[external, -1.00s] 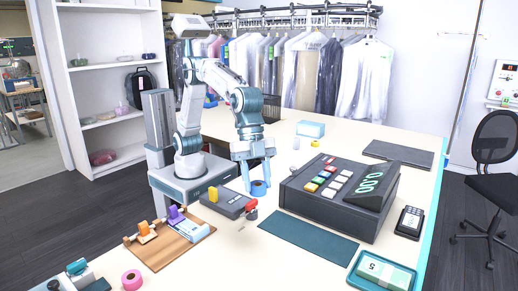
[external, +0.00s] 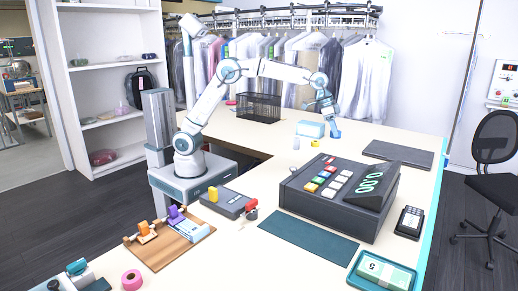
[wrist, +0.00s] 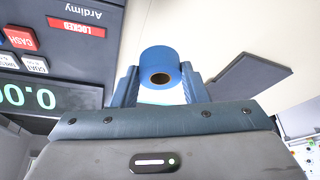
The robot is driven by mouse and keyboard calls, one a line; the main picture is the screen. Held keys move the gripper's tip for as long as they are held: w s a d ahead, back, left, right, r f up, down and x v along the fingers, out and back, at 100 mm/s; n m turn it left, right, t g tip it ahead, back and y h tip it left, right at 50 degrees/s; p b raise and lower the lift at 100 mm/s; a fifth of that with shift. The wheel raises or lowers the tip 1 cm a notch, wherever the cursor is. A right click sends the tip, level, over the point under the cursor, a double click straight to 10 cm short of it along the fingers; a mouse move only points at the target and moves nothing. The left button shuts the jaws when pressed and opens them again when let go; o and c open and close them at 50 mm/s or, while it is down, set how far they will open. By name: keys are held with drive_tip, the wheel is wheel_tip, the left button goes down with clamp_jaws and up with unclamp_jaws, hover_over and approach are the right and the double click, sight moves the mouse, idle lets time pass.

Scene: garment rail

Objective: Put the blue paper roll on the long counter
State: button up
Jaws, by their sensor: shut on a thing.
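The blue paper roll (wrist: 172,62) shows in the wrist view between the two blue fingers of my gripper (wrist: 160,75), which is shut on it. Its hollow end faces the camera. In the external view my gripper (external: 332,124) reaches low over the far part of the pale long counter (external: 265,146), right of a light blue box. The roll is hard to tell from the blue fingers there. I cannot tell whether it touches the counter.
A light blue box (external: 309,129) and a small yellow item (external: 315,143) stand left of my gripper. A cash register (external: 338,192) stands nearer, a dark flat mat (external: 398,154) lies to the right, and a black mesh basket (external: 258,107) is farther left.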

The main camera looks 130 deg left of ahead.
drive_tip(key=s+a+n, duration=0.2)
drive_tip(key=s+a, duration=0.3)
drive_tip(key=a, duration=0.3)
drive_tip(key=shift+y, duration=0.4)
drive_tip(key=shift+a+f+p, duration=0.15)
drive_tip(key=shift+f+p, duration=0.1)
drive_tip(key=shift+f, duration=2.35)
drive_tip(key=shift+a+f+p, duration=0.15)
drive_tip(key=shift+f+p, duration=0.05)
drive_tip(key=shift+f, duration=2.45)
drive_tip(key=shift+a+f+p, duration=0.15)
drive_tip(key=shift+f+p, duration=0.1)
drive_tip(key=shift+f, duration=2.35)
drive_tip(key=shift+f, duration=0.2)
drive_tip(key=o, duration=1)
drive_tip(key=shift+c, duration=0.2)
drive_tip(key=shift+r, duration=0.15)
